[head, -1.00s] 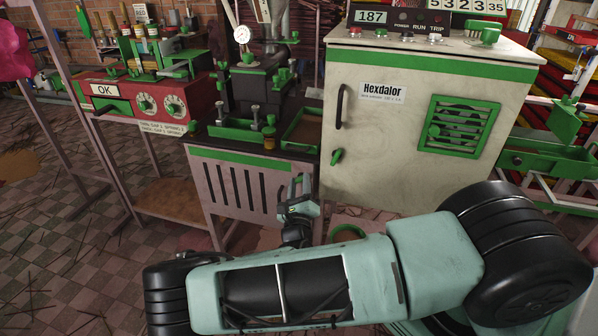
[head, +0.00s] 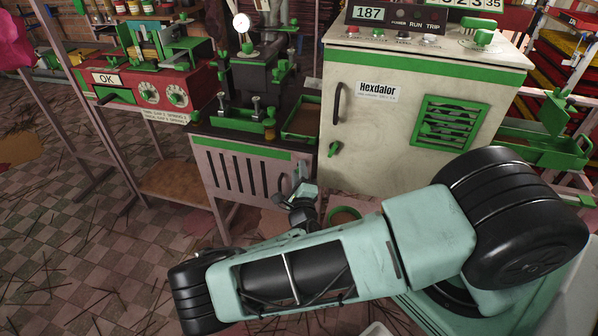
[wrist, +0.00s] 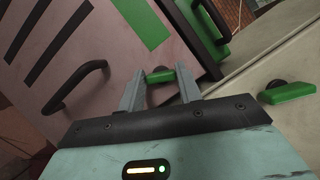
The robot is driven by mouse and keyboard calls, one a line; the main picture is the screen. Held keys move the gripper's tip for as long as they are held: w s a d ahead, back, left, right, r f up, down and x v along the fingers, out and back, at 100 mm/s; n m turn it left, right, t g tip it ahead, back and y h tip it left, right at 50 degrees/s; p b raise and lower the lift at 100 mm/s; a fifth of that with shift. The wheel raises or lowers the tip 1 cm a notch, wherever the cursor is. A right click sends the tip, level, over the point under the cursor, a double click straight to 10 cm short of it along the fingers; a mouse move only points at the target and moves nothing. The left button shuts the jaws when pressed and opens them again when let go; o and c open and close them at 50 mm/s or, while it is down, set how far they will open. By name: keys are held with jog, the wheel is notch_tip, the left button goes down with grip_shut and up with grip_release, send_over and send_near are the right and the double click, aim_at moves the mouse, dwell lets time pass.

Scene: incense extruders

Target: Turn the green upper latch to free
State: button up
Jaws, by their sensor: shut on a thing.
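A green latch (wrist: 160,76) sits on the pinkish slotted panel, between the fingertips of my gripper (wrist: 160,88) in the wrist view. The fingers are closed on this latch, one on each side. In the head view my gripper (head: 301,178) is at the right edge of the slotted panel (head: 213,172), and it hides this latch. A second green latch (head: 335,149) is on the white Hexdalor cabinet (head: 390,125), higher and to the right. It also shows right of my fingers in the wrist view (wrist: 287,92), apart from them.
A black handle (wrist: 75,88) is on the slotted panel, left of my fingers. Another black handle (head: 337,102) is on the white cabinet. A red machine (head: 140,85) marked OK stands at left. The tiled floor (head: 90,240) has scattered sticks.

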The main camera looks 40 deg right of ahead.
jog(key=o, duration=1)
jog(key=b+v, duration=0.1)
jog(key=v, duration=1.6)
jog(key=shift+s, duration=0.2)
